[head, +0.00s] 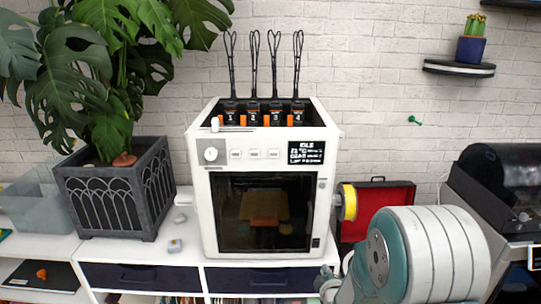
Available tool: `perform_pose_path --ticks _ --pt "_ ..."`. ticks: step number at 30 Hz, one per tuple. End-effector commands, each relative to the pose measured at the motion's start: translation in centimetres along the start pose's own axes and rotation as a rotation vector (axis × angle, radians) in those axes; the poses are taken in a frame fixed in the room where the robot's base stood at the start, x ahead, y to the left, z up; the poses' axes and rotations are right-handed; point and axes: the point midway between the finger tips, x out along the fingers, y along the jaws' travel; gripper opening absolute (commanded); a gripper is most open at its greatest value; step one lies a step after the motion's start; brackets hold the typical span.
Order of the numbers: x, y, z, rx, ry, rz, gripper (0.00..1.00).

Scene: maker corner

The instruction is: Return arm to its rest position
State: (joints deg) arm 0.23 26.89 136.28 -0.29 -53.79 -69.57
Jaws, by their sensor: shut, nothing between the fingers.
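My arm (435,255) shows at the lower right of the head view as a large rounded white and teal link. It is close to the camera and hides part of the bench and the area in front of the red case. A smaller grey part of my arm shows at its lower left, by the bottom edge. My gripper is not in view, so its fingers cannot be seen.
A white 3D printer (263,167) with a dark glass door stands on the white bench, a yellow spool (348,201) at its right side. A potted plant (115,185) stands left. A red case (376,203) and a dark-lidded machine (503,190) are right.

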Motion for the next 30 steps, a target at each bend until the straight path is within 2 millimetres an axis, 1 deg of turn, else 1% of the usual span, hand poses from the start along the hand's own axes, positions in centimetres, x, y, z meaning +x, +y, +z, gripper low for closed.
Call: perform_pose_path --ticks 1,5,6,11,15,17,22,26,27,30 --pt "-0.8 1.4 -0.5 0.048 -0.007 -0.018 0.00" --pt "-2.9 3.6 -1.4 0.184 -0.044 -0.091 0.00" --pt "-3.7 4.2 -1.6 0.226 -0.058 -0.113 0.00" --pt "-7.3 6.2 -2.3 0.393 -0.123 -0.197 0.00" --pt "-11.2 7.6 -2.9 0.538 -0.191 -0.262 0.00" --pt "-13.0 8.0 -3.0 0.599 -0.224 -0.287 0.00" --pt "-18.5 8.8 -3.4 0.770 -0.326 -0.350 0.00" --pt "-23.1 8.8 -3.4 0.899 -0.416 -0.390 0.00" --pt "-24.6 8.8 -3.4 0.937 -0.445 -0.400 0.00" --pt "-28.1 8.4 -3.3 1.027 -0.518 -0.421 0.00"
